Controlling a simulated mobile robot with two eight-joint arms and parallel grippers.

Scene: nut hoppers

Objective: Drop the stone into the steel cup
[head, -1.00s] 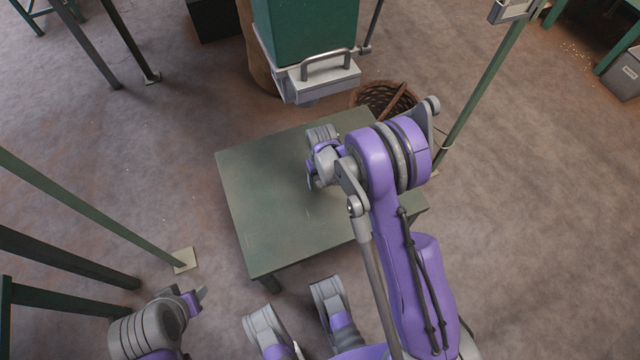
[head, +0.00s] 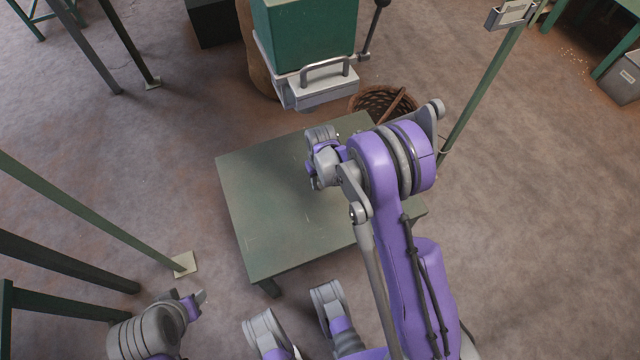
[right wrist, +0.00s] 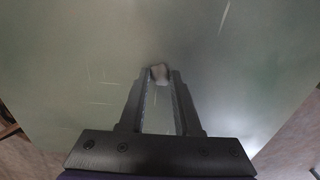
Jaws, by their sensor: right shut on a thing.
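The stone (right wrist: 159,73) is a small pale grey-brown lump between the fingertips of my right gripper (right wrist: 160,76), which is shut on it. In the right wrist view the stone shows over the green tabletop; I cannot tell how high it is above it. In the head view my right gripper (head: 313,183) is over the green table (head: 265,215), mostly hidden by its own wrist, and the stone is hidden. My left gripper (head: 197,298) is low at the left, off the table; its jaws are too small to read. No steel cup shows in either view.
A green hopper (head: 305,38) with a grey handled front (head: 322,92) and a lever (head: 374,32) stands behind the table. A wicker basket (head: 370,100) is on the floor beyond the table's far right corner. Green posts (head: 85,205) stand at left and right. The visible tabletop is bare.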

